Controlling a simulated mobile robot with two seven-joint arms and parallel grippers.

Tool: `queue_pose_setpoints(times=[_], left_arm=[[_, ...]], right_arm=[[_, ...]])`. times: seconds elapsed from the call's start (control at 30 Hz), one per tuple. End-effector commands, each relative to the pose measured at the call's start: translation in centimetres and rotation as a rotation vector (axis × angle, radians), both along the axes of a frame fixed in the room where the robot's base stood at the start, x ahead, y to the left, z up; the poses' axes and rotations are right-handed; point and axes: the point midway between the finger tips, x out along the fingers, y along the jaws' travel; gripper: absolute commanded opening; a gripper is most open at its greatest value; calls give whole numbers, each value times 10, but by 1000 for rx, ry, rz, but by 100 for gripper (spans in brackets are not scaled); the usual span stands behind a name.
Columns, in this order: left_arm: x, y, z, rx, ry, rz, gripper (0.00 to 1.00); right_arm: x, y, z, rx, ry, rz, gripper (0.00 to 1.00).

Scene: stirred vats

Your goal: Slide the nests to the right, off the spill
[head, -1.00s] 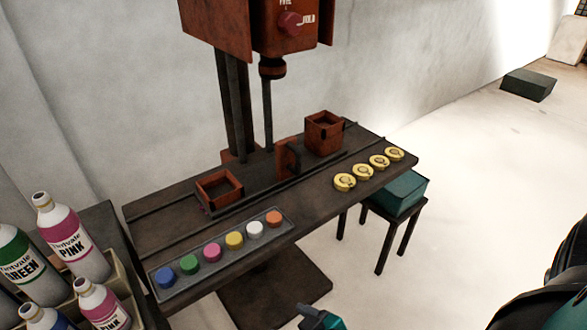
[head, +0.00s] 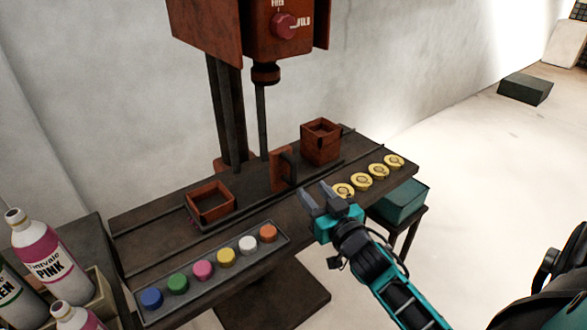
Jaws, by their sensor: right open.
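Two rust-red nests sit on a dark sliding plate on the machine's table: a low open square one (head: 210,203) at the left and a taller square one (head: 320,142) at the right. Between them stands an upright rust-red plate with a dark handle (head: 287,168). A small pinkish trace shows by the left nest's near-left corner; I cannot make out the spill clearly. My right gripper (head: 318,196) is open and empty, over the table's front part, near and to the right of the handle, apart from it. My left gripper is not in view.
A grey tray (head: 213,278) of several coloured caps lies along the front edge. Several yellow round pieces (head: 378,171) lie at the right, one partly behind my gripper. The drill column (head: 228,115) stands behind. Bottles (head: 45,255) stand at lower left. A teal box (head: 400,203) sits on a stool.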

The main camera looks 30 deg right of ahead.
Motion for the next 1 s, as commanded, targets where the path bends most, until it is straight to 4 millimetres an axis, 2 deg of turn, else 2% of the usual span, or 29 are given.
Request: queue_pose_setpoints(times=[0.3, 0.5, 0.7, 1.0], left_arm=[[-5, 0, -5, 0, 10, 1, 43], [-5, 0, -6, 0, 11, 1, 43], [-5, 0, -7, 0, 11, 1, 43], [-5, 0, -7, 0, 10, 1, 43]], right_arm=[[62, -7, 1, -1, -1, 1, 42], [90, -10, 0, -1, 1, 1, 42], [103, -12, 0, 1, 2, 0, 42], [104, -12, 0, 1, 3, 1, 42]])
